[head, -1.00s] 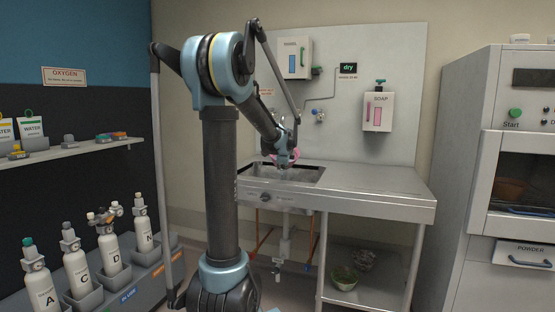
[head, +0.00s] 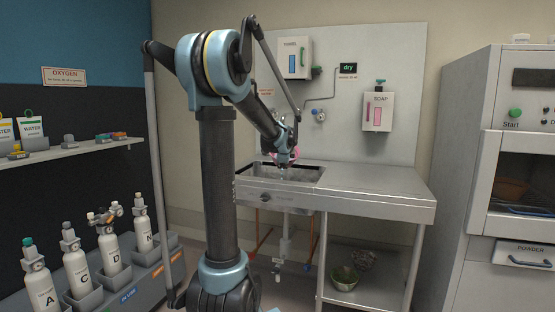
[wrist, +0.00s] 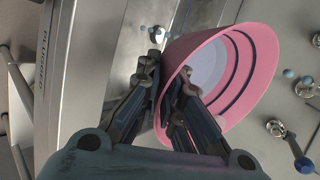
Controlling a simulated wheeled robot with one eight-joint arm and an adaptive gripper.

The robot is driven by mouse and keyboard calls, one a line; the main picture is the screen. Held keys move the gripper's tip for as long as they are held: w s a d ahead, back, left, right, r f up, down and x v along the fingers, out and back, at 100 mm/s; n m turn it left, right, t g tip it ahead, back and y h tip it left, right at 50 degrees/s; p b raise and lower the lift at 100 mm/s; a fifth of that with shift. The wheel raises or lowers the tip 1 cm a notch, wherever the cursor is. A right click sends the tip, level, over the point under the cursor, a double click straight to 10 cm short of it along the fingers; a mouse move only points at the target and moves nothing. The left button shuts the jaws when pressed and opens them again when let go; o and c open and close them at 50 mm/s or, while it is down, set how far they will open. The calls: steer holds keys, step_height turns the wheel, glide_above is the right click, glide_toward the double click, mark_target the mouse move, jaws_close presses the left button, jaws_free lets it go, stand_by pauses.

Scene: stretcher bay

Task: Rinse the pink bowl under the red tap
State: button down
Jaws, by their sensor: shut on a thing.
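The pink bowl (wrist: 252,55) is held tilted in the wrist view, with dark rings along its inside and a pale bottom. My gripper (wrist: 172,80) is shut on its wall, one finger inside and one outside. In the head view my gripper (head: 285,160) is over the steel sink basin (head: 318,176), and only slivers of the pink bowl (head: 274,156) show around it. The red tap cannot be made out; my arm covers part of the wall there. No water stream is visible.
A blue-handled tap (head: 319,115) is on the wall panel, right of my arm. A soap dispenser (head: 377,112) and a towel dispenser (head: 295,58) hang there. The steel counter (head: 380,185) right of the basin is clear. A greenish bowl (head: 344,278) stands on the shelf below.

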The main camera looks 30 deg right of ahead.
steer(key=shift+v, duration=2.45)
steer(key=shift+s+d, duration=0.1)
steer(key=shift+d, duration=0.05)
